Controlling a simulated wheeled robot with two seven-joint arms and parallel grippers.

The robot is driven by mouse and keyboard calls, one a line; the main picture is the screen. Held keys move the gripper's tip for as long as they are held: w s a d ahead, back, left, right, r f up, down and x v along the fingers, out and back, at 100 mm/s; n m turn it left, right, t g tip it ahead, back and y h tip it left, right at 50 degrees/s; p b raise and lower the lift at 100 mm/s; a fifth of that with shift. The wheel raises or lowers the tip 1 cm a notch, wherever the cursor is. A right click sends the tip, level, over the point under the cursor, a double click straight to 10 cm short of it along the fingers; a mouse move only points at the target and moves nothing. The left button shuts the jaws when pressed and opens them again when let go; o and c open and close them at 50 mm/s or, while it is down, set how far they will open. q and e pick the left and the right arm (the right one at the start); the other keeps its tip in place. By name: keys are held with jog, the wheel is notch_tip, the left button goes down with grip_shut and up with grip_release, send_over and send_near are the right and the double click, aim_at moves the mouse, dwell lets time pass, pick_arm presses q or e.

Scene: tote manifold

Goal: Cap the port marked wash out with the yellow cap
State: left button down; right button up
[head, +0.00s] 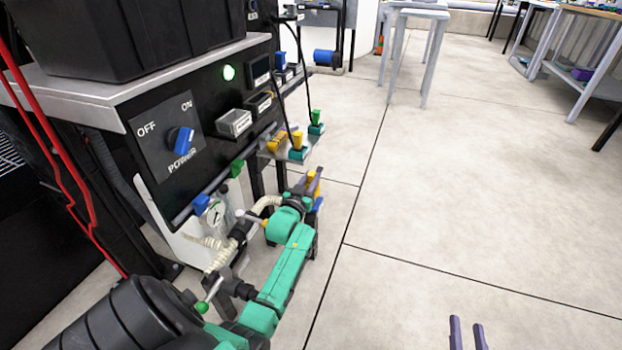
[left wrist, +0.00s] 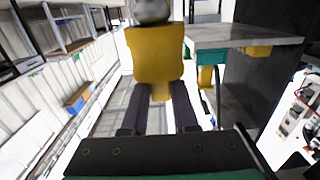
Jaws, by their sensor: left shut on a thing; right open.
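My left gripper (head: 314,184) is at the side of the machine, below and right of a small grey shelf. It is shut on a yellow cap (left wrist: 155,58), which fills the upper middle of the left wrist view between two dark fingers. A grey rounded piece (left wrist: 152,10) shows beyond the cap; I cannot tell whether it belongs to it. In the head view, only a little yellow shows at the fingers. My right gripper (head: 467,334) is open and empty over bare floor at the bottom edge. I cannot make out the port marked wash out; labels are too small to read.
Yellow and teal fittings stand on the small shelf (head: 285,160). A gauge (head: 215,214) and hoses are near my left arm.

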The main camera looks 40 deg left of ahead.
pick_arm(q)
jog(key=shift+f, duration=0.2)
jog(key=shift+f+b, duration=0.3)
jog(key=shift+f, duration=0.3)
jog(key=shift+f+b, duration=0.35)
jog(key=shift+b, duration=0.15)
jog(key=shift+f, duration=0.3)
jog(key=shift+f+b, duration=0.25)
jog(key=shift+b, duration=0.1)
pick_arm(e)
notch_tip(320, 180, up, 25)
jog(key=w+d+n+t+y, duration=0.1)
jog(key=w+d+t+y, duration=0.1)
jog(key=t, duration=0.6)
jog(key=shift+w+d+n+y, duration=0.3)
jog(key=shift+w+d+n, duration=0.1)
pick_arm(q)
jog(key=c, duration=0.6)
grip_release()
pick_arm(e)
jog(key=shift+f, duration=0.2)
jog(key=shift+w+a+f, duration=0.1)
jog(key=shift+w+f, duration=0.05)
jog(key=shift+f, duration=0.1)
